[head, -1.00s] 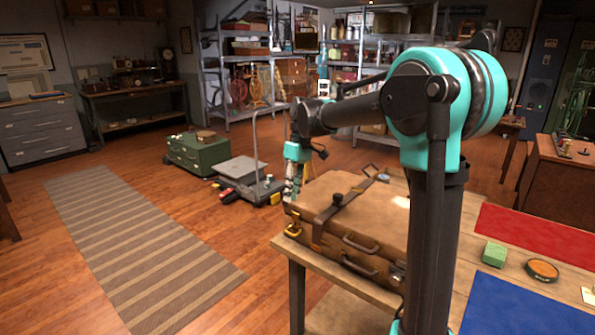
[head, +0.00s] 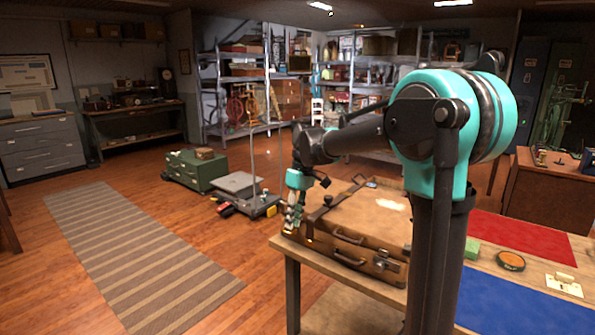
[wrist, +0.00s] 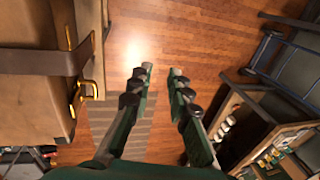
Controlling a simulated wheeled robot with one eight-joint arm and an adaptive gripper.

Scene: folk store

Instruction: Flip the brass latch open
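A brown leather suitcase (head: 372,218) lies flat on a wooden table, and its side fills the left of the wrist view (wrist: 35,75). The brass latch (wrist: 88,90) sits on the suitcase side, beside the end of a dark strap (wrist: 50,63). In the head view my gripper largely covers the latch. My gripper (head: 291,226) points down at the suitcase's left front corner. In the wrist view its fingers (wrist: 162,70) are parted with nothing between them, and the latch is to their left, apart from them.
The table (head: 292,258) also bears a red mat (head: 530,235), a blue mat (head: 510,305), a partly hidden green block (head: 472,250) and a round orange-rimmed item (head: 511,261). A flat cart (head: 240,184) and a green chest (head: 195,170) stand on the floor beyond. A striped rug lies left.

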